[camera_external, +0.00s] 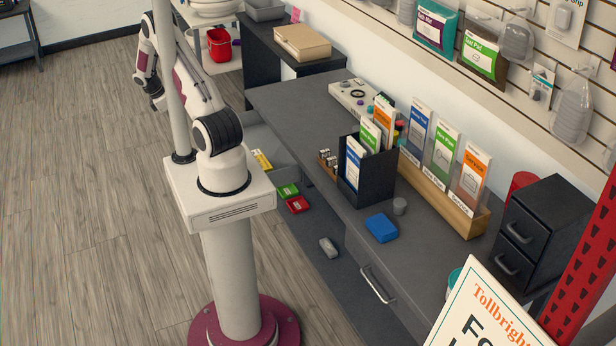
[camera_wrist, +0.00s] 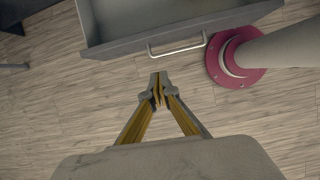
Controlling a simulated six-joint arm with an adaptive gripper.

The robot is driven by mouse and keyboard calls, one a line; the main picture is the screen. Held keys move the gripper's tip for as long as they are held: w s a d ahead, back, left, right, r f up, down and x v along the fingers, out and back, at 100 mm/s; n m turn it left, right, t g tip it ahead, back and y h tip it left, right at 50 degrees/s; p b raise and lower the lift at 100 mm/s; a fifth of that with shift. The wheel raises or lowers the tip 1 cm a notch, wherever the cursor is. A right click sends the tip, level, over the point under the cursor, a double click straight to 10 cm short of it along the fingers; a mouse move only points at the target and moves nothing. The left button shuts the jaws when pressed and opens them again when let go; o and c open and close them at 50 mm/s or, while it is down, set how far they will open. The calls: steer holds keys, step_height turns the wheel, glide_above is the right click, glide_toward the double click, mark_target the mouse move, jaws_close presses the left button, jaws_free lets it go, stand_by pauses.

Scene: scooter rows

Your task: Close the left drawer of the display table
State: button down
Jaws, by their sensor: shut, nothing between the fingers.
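The left drawer (camera_wrist: 150,30) of the display table is pulled out in the wrist view. Its grey front panel and pale bar handle (camera_wrist: 177,47) face my gripper (camera_wrist: 158,90). My gripper is shut and empty, apart from the handle, over the floor in front of the drawer. In the external view the dark grey display table (camera_external: 290,90) runs along the wall. Part of the grey open drawer (camera_external: 262,138) shows beside my pedestal, which hides much of it. The fingertips are not clear in that view.
The table's right drawer handle (camera_external: 378,285) shows on a front that looks closed. A black brochure holder (camera_external: 370,185) and a blue box (camera_external: 381,228) stand on the tabletop. Green (camera_external: 288,190) and red (camera_external: 297,205) boxes lie lower down. Wood floor (camera_external: 80,200) is clear at the left.

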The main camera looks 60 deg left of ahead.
steer(key=shift+f, duration=0.1)
stand_by(0.5)
steer(key=w+f, duration=0.7)
steer(key=f, duration=0.2)
steer(key=shift+w, duration=0.35)
stand_by(0.6)
steer(key=w, duration=2.4)
steer(key=shift+s, duration=0.2)
